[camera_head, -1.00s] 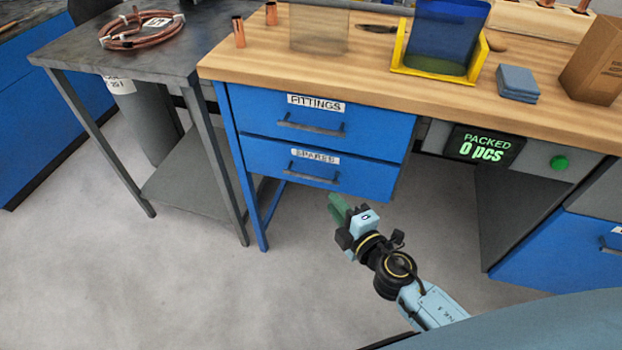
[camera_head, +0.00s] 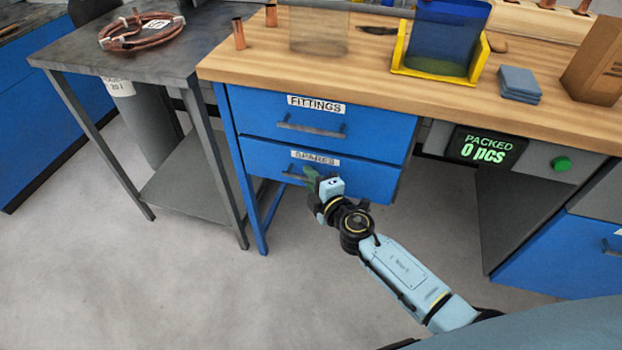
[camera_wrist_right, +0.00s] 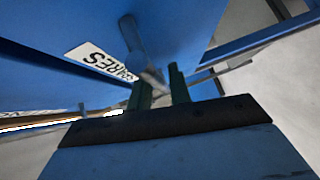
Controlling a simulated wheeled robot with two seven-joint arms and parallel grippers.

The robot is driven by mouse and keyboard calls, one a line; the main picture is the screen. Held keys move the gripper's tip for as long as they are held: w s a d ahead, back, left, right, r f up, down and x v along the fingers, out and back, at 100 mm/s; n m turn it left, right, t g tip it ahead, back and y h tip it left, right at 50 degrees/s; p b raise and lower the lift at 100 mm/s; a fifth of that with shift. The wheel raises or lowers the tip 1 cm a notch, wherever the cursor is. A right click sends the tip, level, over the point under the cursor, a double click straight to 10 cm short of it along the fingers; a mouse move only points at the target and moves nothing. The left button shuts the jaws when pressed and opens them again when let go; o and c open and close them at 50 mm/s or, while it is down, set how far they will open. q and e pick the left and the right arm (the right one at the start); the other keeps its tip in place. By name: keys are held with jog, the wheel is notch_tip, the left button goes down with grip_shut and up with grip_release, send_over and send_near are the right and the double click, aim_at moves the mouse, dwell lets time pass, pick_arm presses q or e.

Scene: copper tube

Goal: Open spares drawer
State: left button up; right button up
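The blue spares drawer (camera_head: 262,162) is shut, below the fittings drawer (camera_head: 375,128) under the wooden bench. Its grey bar handle (camera_head: 293,176) is partly hidden behind my right gripper (camera_head: 312,180) in the head view. In the right wrist view, the two green fingers of my right gripper (camera_wrist_right: 160,88) are apart, with the handle (camera_wrist_right: 140,50) running toward the gap between them. I cannot tell whether the fingers touch the handle. The spares label (camera_wrist_right: 98,62) also shows in the wrist view. My left gripper is not in view.
The wooden bench top (camera_head: 340,70) overhangs the drawers. A grey side table (camera_head: 75,55) with a copper coil (camera_head: 140,38) stands to the left. A panel reading "PACKED 0 pcs" (camera_head: 487,147) is to the right. The floor in front of the drawers is clear.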

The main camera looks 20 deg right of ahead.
jog(key=shift+c, duration=0.3)
grip_shut()
